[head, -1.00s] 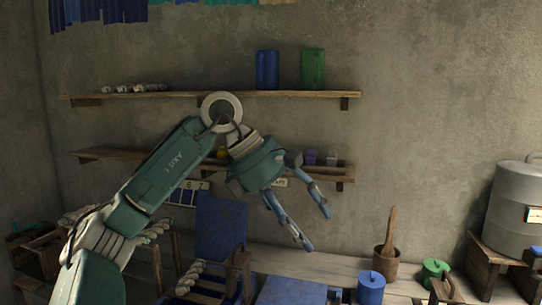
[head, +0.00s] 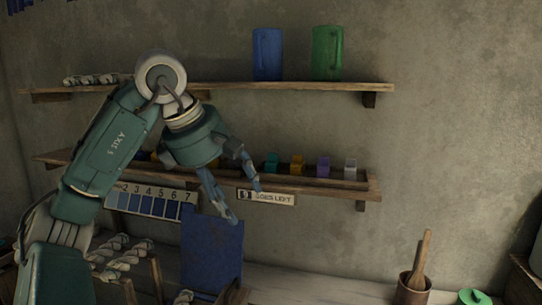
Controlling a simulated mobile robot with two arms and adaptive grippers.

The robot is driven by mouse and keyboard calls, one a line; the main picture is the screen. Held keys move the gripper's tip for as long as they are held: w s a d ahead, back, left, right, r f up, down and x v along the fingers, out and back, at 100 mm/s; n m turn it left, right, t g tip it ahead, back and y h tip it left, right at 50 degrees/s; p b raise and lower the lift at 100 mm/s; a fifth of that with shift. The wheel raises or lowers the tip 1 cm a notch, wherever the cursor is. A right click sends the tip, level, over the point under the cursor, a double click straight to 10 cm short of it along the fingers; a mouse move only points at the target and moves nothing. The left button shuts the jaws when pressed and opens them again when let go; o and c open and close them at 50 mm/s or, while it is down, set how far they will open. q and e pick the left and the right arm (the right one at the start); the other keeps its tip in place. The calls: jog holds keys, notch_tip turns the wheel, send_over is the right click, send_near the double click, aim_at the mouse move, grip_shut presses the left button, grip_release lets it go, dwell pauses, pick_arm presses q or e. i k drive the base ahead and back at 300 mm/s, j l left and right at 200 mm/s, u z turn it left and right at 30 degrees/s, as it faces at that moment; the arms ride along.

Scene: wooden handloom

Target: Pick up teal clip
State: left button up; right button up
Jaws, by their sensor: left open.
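The teal clip (head: 272,162) stands on the lower wall shelf (head: 330,186) in the head view, left of the orange clip (head: 297,165), the purple clip (head: 323,167) and a pale grey clip (head: 350,169). My left gripper (head: 247,205) is open and empty, with its blue fingers pointing down and right. In the picture it is below and left of the teal clip. How far the fingers are from the shelf is hard to tell. A yellow or orange piece farther left on the shelf is mostly hidden behind my left arm. My right gripper is not in view.
The upper shelf (head: 225,90) holds a blue jug (head: 267,54), a green jug (head: 327,53) and pale skeins (head: 97,80). A label (head: 267,197) and a numbered blue colour strip (head: 150,202) are by the lower shelf. A mortar with pestle (head: 413,285) stands below right.

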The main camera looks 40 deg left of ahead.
aim_at(272, 165)
jog(key=i+j, duration=0.25)
jog(key=j, duration=0.15)
jog(key=i+j, duration=0.2)
jog(key=j, duration=0.2)
jog(key=i+j, duration=0.25)
jog(key=j, duration=0.15)
